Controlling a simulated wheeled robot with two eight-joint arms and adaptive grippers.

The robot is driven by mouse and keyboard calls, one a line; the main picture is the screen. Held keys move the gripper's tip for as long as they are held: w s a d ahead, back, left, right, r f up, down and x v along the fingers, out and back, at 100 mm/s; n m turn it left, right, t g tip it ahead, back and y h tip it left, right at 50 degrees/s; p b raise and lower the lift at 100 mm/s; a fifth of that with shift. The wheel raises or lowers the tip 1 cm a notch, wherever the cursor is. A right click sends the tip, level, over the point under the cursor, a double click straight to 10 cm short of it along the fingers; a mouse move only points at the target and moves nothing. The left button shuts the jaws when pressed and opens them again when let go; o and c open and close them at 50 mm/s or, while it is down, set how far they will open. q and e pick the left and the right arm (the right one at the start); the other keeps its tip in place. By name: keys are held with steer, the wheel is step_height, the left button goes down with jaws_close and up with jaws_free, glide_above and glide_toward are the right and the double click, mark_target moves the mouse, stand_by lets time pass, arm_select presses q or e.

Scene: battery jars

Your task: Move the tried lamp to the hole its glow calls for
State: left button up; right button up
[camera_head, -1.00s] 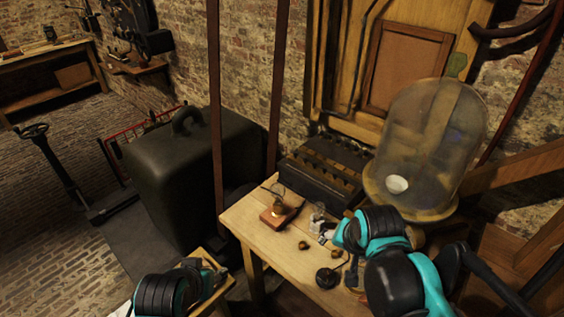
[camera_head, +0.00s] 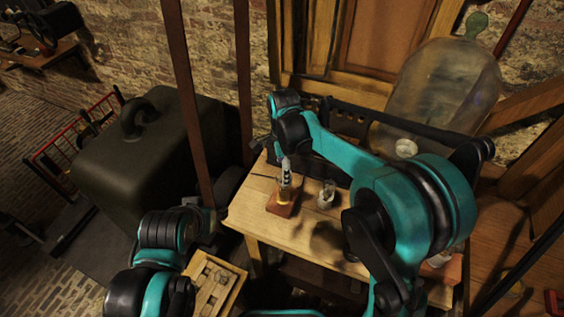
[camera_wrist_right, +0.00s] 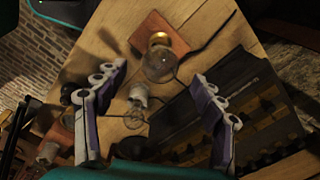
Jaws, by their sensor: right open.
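A clear glass lamp (camera_wrist_right: 160,64) with a brass base stands on a small reddish wooden block (camera_head: 277,208) on the table; no clear glow shows in it. My right gripper (camera_head: 286,172) points down over the block. In the right wrist view the gripper (camera_wrist_right: 158,95) is open, its fingers apart, with the lamp ahead between them and not gripped. A dark box (camera_wrist_right: 245,110) with rows of brass-coloured fittings lies beside the lamp; my right arm hides most of it in the head view. My left gripper (camera_head: 203,215) is low at the left, its fingers unclear.
A large glass bell jar (camera_head: 440,90) stands at the back right. A wooden tray (camera_head: 215,285) lies lower left. A dark green case (camera_head: 145,155) stands left of the table (camera_head: 240,215).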

step_height(320, 180, down, 6)
steer(key=shift+f+b, duration=0.2)
steer(key=shift+b, duration=0.65)
steer(key=c, duration=1.4)
steer(key=n, duration=0.4)
steer(key=shift+n, duration=1.3)
